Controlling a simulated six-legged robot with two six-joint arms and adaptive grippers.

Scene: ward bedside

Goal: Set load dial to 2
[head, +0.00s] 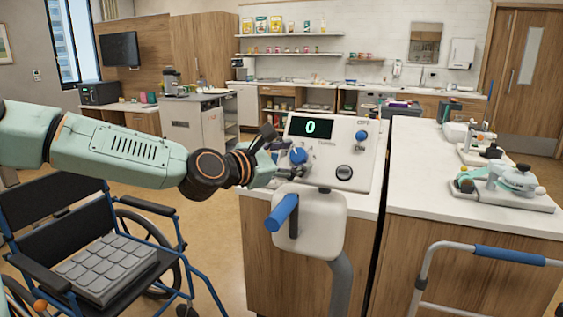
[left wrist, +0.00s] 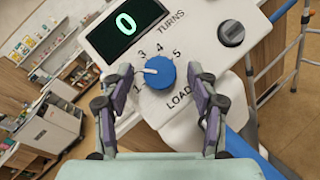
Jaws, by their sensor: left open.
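The load dial (head: 298,156) is a blue knob on the white console (head: 325,150), whose dark display (head: 297,125) reads a green 0. In the left wrist view the load dial (left wrist: 160,73) has a white mark pointing left, between the printed 1 and 3; I cannot clearly read the 2. My left gripper (head: 281,156) is at the console's left side. In the left wrist view my left gripper (left wrist: 160,88) is open, one finger on each side of the dial, apart from it. My right gripper is not in view.
A second blue knob (head: 361,135) and a dark knob (head: 344,172) sit right of the dial. A blue crank handle (head: 281,213) sticks out below. A wheelchair (head: 100,265) stands at left, a walker (head: 510,255) at right. The right counter (head: 430,180) has clear room in front.

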